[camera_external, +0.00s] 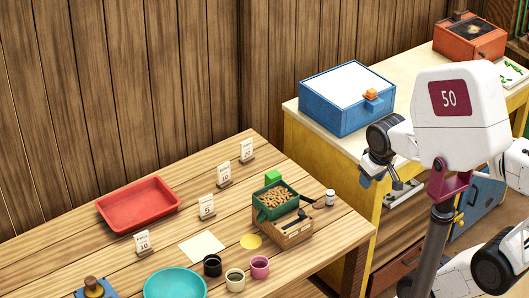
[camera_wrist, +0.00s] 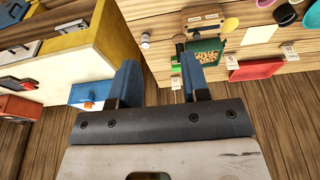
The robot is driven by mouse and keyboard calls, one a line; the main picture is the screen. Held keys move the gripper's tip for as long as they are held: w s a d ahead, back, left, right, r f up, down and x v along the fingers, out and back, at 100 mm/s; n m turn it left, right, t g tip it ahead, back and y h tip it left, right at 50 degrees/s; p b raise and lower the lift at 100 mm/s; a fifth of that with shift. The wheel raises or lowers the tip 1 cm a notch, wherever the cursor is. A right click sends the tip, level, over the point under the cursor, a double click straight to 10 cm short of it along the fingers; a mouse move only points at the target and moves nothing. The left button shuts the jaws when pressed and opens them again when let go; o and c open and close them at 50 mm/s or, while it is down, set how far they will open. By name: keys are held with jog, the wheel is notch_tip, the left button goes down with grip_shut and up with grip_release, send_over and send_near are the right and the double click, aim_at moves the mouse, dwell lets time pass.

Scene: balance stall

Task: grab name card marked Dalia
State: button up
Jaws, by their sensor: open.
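Several small white cards stand upright in holders on the wooden table in the external view: one at the front left (camera_external: 142,241), one in the middle (camera_external: 207,206), one behind it (camera_external: 224,174) and one at the back (camera_external: 246,150). Each bears a number and small print; I cannot read the name Dalia on any. Small cards also show in the wrist view (camera_wrist: 289,49), too small to read. My gripper (camera_external: 382,182) is open and empty, in the air right of the table, apart from the cards. Its two blue fingers show in the wrist view (camera_wrist: 158,75).
A green bin of nuts (camera_external: 275,200) on a wooden box stands near the cards. A red tray (camera_external: 138,204), teal bowl (camera_external: 175,283) and several cups share the table. A blue box (camera_external: 347,98) sits on the yellow cabinet (camera_external: 330,165) near my gripper.

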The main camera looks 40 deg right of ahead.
jog(key=shift+o, duration=0.4)
jog(key=shift+w, duration=0.1)
jog(key=w+d+f+n+g+h, duration=0.1)
jog(key=w+n+h, duration=0.25)
jog(key=w, duration=1.15)
jog(key=w+d+f+n+g+h, duration=0.1)
jog(key=w+f+n+h, duration=0.3)
jog(key=w, duration=1.2)
jog(key=w+a+f+n+t+h, duration=0.1)
jog(key=w+f+n, duration=0.4)
jog(key=w, duration=0.9)
jog(key=w+a+f+n+t+h, duration=0.1)
jog(key=w+a+f+n+h, duration=0.2)
jog(key=w+f, duration=0.9)
jog(key=w+a+n, duration=0.1)
jog(key=a+n, duration=0.1)
jog(key=a, duration=0.1)
jog(key=shift+w+n+t, duration=0.35)
jog(key=shift+w+t, duration=0.05)
jog(key=shift+h, duration=0.25)
